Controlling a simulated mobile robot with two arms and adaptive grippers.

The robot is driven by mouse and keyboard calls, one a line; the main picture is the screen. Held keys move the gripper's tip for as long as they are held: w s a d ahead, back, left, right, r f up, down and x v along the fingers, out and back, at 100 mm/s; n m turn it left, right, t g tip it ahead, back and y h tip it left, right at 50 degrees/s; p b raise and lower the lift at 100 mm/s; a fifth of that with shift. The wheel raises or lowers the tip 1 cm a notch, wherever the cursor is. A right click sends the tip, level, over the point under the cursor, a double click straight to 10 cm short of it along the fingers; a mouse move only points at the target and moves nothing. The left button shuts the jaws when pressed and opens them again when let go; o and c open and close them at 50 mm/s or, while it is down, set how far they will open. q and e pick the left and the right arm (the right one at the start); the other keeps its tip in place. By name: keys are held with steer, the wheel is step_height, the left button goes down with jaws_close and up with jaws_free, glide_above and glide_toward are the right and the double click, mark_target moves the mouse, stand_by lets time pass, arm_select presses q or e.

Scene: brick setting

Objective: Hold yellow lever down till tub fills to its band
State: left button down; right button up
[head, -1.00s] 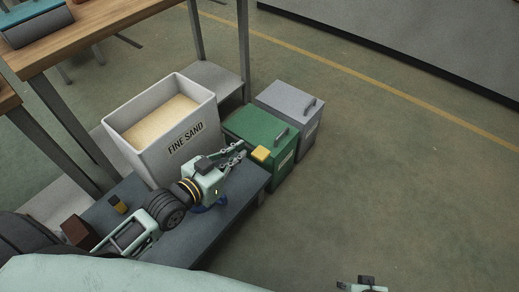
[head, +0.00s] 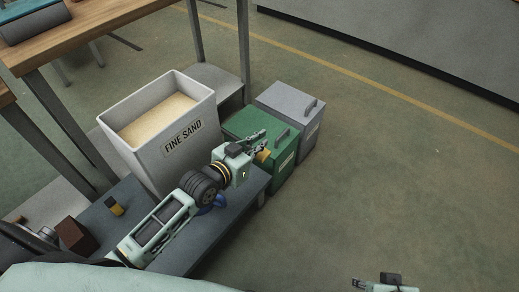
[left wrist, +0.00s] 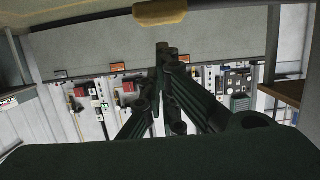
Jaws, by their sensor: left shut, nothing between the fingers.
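The yellow lever end (head: 262,156) shows at the front of the green lidded bin, partly hidden by my left gripper. My left gripper (head: 266,137) is shut and empty, its fingertips just above and beside the lever in the picture; I cannot tell whether they touch. In the left wrist view the fingers (left wrist: 164,50) are together, and a yellow piece (left wrist: 160,12), apparently the lever, lies beyond them at the top. A blue rounded thing (head: 219,201), possibly the tub, is mostly hidden behind my left arm; its fill and band cannot be seen. My right gripper (head: 385,281) is cut off at the bottom edge.
A white bin marked FINE SAND (head: 172,158) stands behind the low grey bench (head: 237,207). Green (head: 285,172) and grey (head: 307,136) lidded bins stand beside it. A brown block (head: 75,236) and a small yellow-black item (head: 114,206) lie at left. Floor at right is clear.

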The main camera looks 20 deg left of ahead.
arm_select(q)
steer(key=shift+f, duration=0.8)
arm_select(e)
steer(key=shift+v, duration=1.2)
